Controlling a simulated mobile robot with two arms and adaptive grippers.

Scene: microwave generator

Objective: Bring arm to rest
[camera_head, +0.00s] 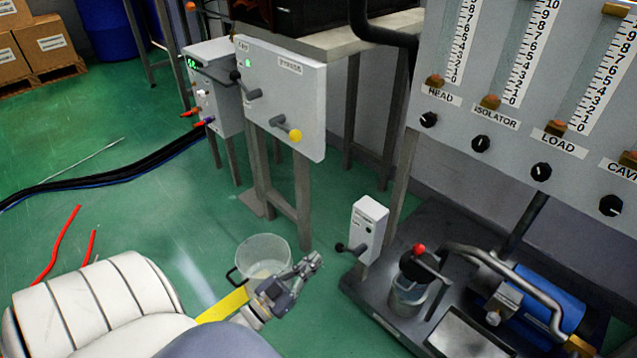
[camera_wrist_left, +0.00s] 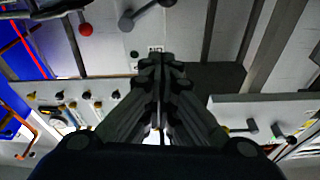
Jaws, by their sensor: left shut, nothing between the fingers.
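My left arm comes in from the lower left in the head view, with a white padded sleeve and a yellow band. Its gripper (camera_head: 312,262) is above the green floor, in front of a clear bucket and left of the small white switch box. In the left wrist view the gripper's fingers (camera_wrist_left: 162,62) are together with nothing between them. My right gripper is not in view.
A white panel (camera_head: 281,95) with levers stands behind. A clear bucket (camera_head: 264,252) is on the floor. A switch box (camera_head: 367,230) and a pump skid with a blue motor (camera_head: 540,300) are to the right, below a flowmeter panel (camera_head: 520,125). Cables and red rods lie at left.

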